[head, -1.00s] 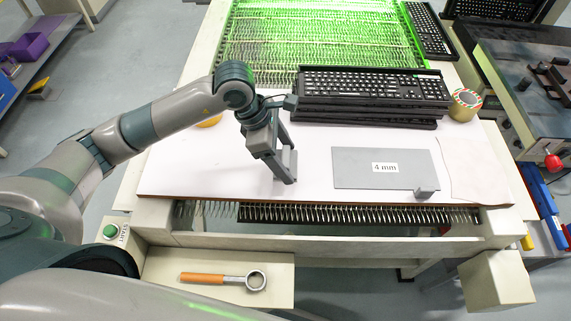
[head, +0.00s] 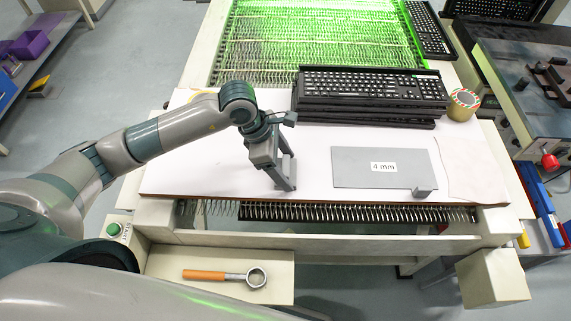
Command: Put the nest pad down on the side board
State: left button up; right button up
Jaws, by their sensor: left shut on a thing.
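My left gripper (head: 284,186) points down over the left-centre of the white board (head: 215,165), its tips close to the surface. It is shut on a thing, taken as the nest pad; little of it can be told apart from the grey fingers. I cannot tell whether it touches the board. A flat grey plate (head: 350,170) labelled "4 mm", with a small raised tab at its front right corner, lies on the board to the right, apart from the gripper. My right gripper is not in view.
A green-lit bed (head: 320,40) lies farther back. An orange-handled ring tool (head: 205,275) lies on the front ledge, near a green button (head: 113,229).

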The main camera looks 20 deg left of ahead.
pick_arm(q)
jog(key=shift+f, duration=0.1)
jog(key=o, duration=1)
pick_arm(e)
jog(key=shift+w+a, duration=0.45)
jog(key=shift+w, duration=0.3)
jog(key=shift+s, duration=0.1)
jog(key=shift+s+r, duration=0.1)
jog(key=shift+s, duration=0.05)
